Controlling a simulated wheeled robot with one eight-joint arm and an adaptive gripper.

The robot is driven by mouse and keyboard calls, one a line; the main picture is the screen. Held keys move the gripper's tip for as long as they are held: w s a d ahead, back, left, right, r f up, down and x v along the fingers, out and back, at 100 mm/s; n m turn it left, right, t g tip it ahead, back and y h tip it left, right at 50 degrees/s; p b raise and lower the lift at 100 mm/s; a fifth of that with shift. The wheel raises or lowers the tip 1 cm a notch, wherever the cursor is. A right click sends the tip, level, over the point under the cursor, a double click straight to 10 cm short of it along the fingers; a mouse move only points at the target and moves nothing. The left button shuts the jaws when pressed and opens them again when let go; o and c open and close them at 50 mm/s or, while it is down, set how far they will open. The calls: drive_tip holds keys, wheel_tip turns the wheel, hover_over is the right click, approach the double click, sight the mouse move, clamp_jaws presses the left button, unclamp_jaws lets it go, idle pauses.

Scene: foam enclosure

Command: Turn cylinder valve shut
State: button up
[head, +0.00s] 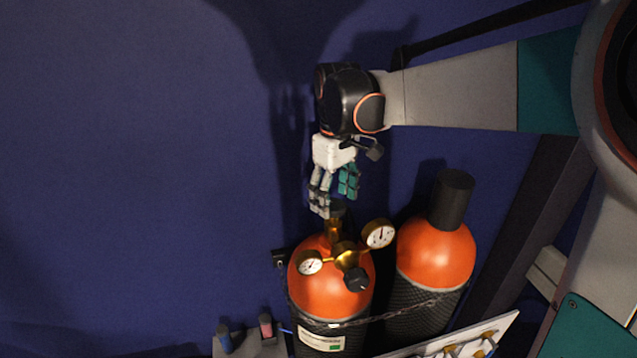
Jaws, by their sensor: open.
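The gas cylinder (331,287) with an orange shoulder stands at lower centre. A brass regulator (344,254) with two round gauges and a black knob (356,279) sits on it. The dark cylinder valve handwheel (338,211) shows at the top of the brass stem. My gripper (333,205) comes down from above, with grey fingers and teal fingers spread apart. Its fingertips are at the valve top, partly in front of it. I cannot tell whether they touch it. The gripper is open and holds nothing that I can see.
A second orange cylinder (436,254) with a black cap (452,198) stands to the right. A chain (400,309) crosses both cylinders. A grey shelf (258,346) with small blue and red items is at lower left. A white panel (455,344) with brass fittings is at lower right. The left side is clear.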

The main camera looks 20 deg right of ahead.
drive_tip(key=shift+f, duration=0.5)
drive_tip(key=c, duration=1.1)
drive_tip(key=shift+o, duration=0.2)
drive_tip(key=shift+f+m+b, duration=0.1)
drive_tip(key=shift+m+b, duration=0.35)
drive_tip(key=shift+m, duration=0.45)
drive_tip(key=shift+m+b, duration=0.45)
drive_tip(key=shift+m, duration=0.85)
drive_tip(key=o, duration=1.1)
drive_tip(key=shift+c, duration=0.2)
